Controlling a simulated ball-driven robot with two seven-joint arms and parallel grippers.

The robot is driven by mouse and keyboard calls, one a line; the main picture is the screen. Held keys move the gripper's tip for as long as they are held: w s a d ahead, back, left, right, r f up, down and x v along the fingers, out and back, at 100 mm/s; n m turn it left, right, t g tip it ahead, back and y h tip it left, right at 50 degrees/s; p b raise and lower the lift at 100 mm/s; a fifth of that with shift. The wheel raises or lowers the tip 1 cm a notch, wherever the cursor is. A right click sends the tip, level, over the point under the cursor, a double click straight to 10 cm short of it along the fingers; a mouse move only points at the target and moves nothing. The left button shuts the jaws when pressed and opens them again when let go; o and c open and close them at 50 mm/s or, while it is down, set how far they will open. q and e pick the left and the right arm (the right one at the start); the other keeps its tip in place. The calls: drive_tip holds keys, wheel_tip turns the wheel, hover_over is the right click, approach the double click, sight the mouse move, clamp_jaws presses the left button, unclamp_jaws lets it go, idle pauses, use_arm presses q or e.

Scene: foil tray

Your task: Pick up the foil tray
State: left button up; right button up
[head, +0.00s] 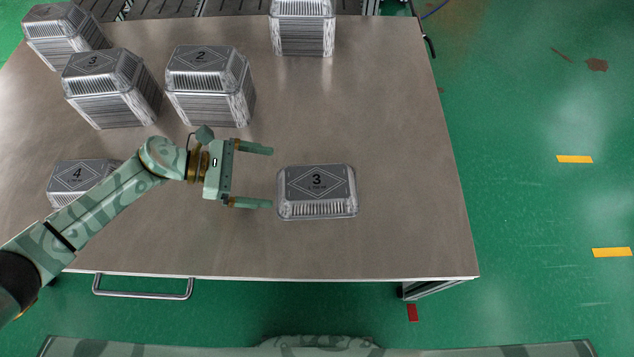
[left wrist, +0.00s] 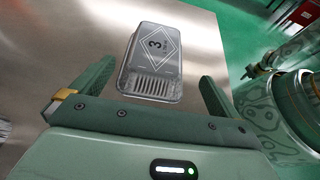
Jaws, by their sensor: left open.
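A single foil tray marked 3 (head: 317,191) lies upside down on the table, right of my left gripper in the head view. It also shows in the left wrist view (left wrist: 152,62), ahead of and between the fingers. My left gripper (head: 271,177) is open and empty, its two fingers pointing at the tray's left side with a small gap between them and the tray. Another low foil tray marked 4 (head: 70,178) lies at the left, partly hidden by my left arm.
Tall stacks of foil trays stand at the back: one marked 3 (head: 108,90), one marked 2 (head: 210,88), one at the far left (head: 62,35) and one at the back edge (head: 302,27). The metal table (head: 400,130) is clear right of the single tray.

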sight(314, 182)
use_arm(q)
drive_tip(key=b+x, duration=0.2)
drive_tip(key=x, duration=0.9)
drive_tip(key=shift+w+d+f, duration=0.1)
drive_tip(key=shift+w+f, duration=0.05)
drive_tip(key=shift+w, duration=0.05)
drive_tip(key=c, duration=0.7)
